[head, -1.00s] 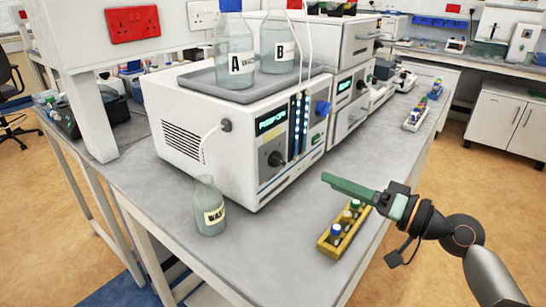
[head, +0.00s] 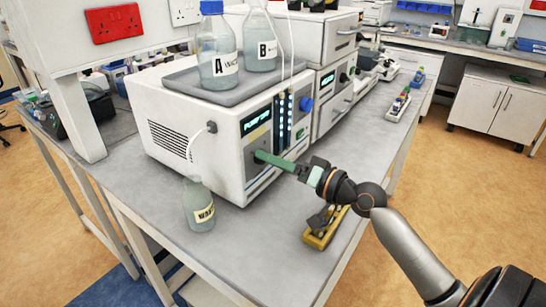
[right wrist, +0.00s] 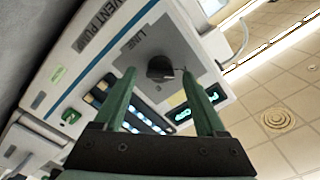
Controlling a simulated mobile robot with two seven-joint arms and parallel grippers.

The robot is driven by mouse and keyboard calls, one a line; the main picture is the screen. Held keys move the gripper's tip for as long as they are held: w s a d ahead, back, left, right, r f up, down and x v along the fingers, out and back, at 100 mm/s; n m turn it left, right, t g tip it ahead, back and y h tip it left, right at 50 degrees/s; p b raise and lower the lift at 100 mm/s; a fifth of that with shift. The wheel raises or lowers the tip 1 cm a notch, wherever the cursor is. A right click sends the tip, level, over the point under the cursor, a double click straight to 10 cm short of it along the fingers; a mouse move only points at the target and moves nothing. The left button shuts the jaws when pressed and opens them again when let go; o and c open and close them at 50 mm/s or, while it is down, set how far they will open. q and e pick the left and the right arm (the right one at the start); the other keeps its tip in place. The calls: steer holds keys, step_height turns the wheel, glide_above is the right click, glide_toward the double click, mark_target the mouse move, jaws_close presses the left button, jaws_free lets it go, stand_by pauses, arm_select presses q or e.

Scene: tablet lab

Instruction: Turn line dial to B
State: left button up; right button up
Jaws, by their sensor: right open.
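The line dial (right wrist: 160,68) is a dark round knob on a grey plate marked LINE, on the front of the white pump unit (head: 222,165). In the head view my right gripper (head: 258,156) reaches the lower front of the pump and hides most of the dial. In the right wrist view the two green fingers of my right gripper (right wrist: 158,74) are apart, with the dial showing between their tips. I cannot tell whether they touch it. The dial's pointer direction is unclear. My left gripper is not in view.
Bottle A (head: 217,65) and bottle B (head: 259,48) stand in a grey tray on the pump. A waste bottle (head: 198,205) stands in front of it, left of the arm. A yellow vial rack (head: 318,236) lies under my right gripper.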

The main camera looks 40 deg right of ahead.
steer(key=shift+w, duration=0.15)
jaws_close()
stand_by(0.6)
